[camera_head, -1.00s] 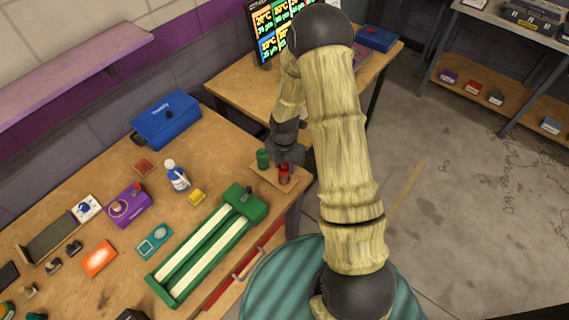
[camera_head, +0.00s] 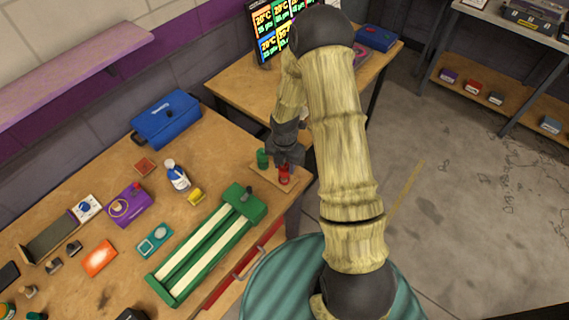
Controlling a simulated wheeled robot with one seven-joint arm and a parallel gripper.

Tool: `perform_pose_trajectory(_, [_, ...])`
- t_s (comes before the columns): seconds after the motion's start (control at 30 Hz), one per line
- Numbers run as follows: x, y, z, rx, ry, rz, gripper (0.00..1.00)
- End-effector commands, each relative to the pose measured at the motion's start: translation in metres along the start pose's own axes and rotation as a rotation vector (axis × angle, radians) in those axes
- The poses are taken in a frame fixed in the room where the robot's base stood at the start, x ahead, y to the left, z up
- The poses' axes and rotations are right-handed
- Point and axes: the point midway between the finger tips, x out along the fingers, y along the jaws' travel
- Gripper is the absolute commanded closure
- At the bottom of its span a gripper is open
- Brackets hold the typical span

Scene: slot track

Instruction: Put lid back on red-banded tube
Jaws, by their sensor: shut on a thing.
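A red tube (camera_head: 284,177) stands upright on a small wooden board at the right end of the workbench. A green tube (camera_head: 263,159) stands on the same board (camera_head: 292,189), just to its left. My gripper (camera_head: 285,163) points down directly over the red tube, with its tips at or very near the tube's top. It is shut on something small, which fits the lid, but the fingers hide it. I cannot tell whether the lid touches the tube's rim.
A green slot track (camera_head: 208,246) with pale strips lies in front of the board. A white-and-blue bottle (camera_head: 177,176), a yellow block (camera_head: 196,196) and a blue toolbox (camera_head: 166,119) stand to the left. A second table (camera_head: 240,83) with a monitor (camera_head: 284,32) is behind.

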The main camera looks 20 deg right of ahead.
Motion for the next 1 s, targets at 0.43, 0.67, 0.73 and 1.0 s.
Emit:
perform_pose_trajectory(0.43, [-0.0001, 0.0001, 0.0001, 0.000, 0.000, 0.000, 0.45])
perform_pose_trajectory(0.67, [-0.0001, 0.0001, 0.0001, 0.000, 0.000, 0.000, 0.39])
perform_pose_trajectory(0.73, [-0.0001, 0.0001, 0.0001, 0.000, 0.000, 0.000, 0.27])
perform_pose_trajectory(1.0, [-0.0001, 0.0001, 0.0001, 0.000, 0.000, 0.000, 0.17])
